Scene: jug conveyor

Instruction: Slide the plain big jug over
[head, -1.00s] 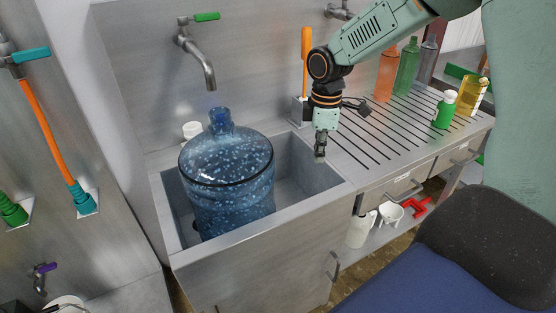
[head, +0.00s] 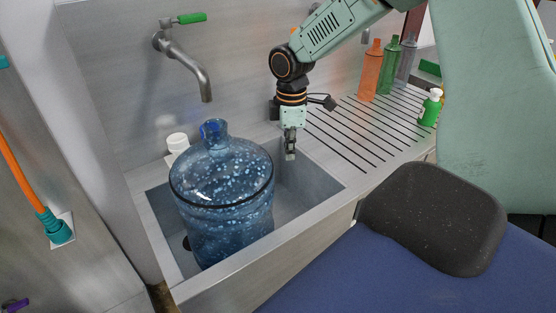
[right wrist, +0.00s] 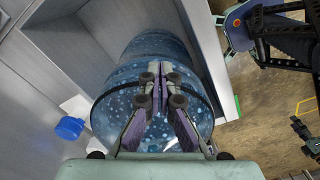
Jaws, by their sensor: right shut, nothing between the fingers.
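The big jug (head: 222,190) is clear blue with white speckles and stands upright in the sink (head: 310,222). Its narrow neck points up near the tap. My right gripper (head: 290,152) points down, shut and empty, to the right of the jug above the sink's right part; a gap shows between them in the head view. In the right wrist view my shut fingers (right wrist: 161,75) lie across the picture of the jug (right wrist: 150,100). I cannot tell from that view whether they touch. My left gripper is not in view.
A tap (head: 190,70) with a green handle hangs over the sink's back. A white-capped container (head: 177,143) stands behind the jug. The ribbed drainboard (head: 350,130) lies right, with several bottles (head: 371,70) at its back.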

